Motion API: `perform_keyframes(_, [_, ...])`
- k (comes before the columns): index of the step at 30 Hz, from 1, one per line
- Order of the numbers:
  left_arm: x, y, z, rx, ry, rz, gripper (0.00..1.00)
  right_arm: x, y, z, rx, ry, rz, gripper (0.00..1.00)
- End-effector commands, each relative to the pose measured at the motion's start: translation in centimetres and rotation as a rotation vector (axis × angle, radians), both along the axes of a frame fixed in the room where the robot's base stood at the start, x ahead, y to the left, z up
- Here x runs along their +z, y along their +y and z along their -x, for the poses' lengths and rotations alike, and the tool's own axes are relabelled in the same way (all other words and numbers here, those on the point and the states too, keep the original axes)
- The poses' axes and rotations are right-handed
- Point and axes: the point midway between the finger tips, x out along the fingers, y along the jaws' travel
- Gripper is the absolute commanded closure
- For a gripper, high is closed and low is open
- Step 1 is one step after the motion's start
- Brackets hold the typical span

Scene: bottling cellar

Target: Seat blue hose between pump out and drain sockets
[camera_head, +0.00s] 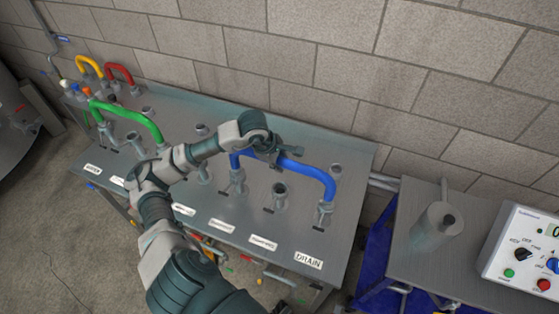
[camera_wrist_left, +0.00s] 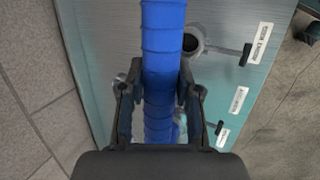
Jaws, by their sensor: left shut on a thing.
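The blue hose (camera_head: 310,169) is a stiff arch above the steel panel (camera_head: 215,225). My left gripper (camera_head: 276,155) is shut on its top span, left of its middle. In the left wrist view the blue hose (camera_wrist_left: 163,45) runs between the fingers (camera_wrist_left: 158,95). The hose's right leg comes down at the drain socket (camera_head: 325,212), behind the DRAIN label (camera_head: 308,261). Its left leg comes down at another upright socket (camera_head: 237,184). I cannot tell whether either end is fully in. I cannot make out which label reads pump out. My right gripper is not in view.
A green hose (camera_head: 128,106) arches over the panel's left part. Yellow (camera_head: 90,62) and red (camera_head: 119,69) hoses stand at its back left. An empty socket (camera_head: 279,193) lies under the blue arch. A block wall is close behind; a control box (camera_head: 525,255) stands at right.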

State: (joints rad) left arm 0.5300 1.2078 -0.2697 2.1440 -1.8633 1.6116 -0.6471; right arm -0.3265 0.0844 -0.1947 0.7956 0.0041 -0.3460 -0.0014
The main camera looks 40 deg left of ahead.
Motion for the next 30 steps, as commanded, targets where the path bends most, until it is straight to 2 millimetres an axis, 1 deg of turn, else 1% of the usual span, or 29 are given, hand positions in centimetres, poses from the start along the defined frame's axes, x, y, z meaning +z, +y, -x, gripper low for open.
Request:
perform_keyframes(22, [-0.54, -0.01, -0.05, 0.000, -0.004, 0.000, 1.00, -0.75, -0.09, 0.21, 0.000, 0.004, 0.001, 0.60])
perform_keyframes(28, [-0.48, -0.01, -0.05, 0.000, -0.003, 0.000, 1.00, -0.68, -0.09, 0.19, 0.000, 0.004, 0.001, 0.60])
perform_keyframes(29, [-0.50, -0.01, -0.05, 0.000, -0.003, 0.000, 0.60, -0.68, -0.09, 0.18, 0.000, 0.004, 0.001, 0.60])
perform_keyframes(30, [-0.50, -0.01, -0.05, 0.000, -0.003, 0.000, 0.50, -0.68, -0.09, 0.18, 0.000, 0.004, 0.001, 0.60])
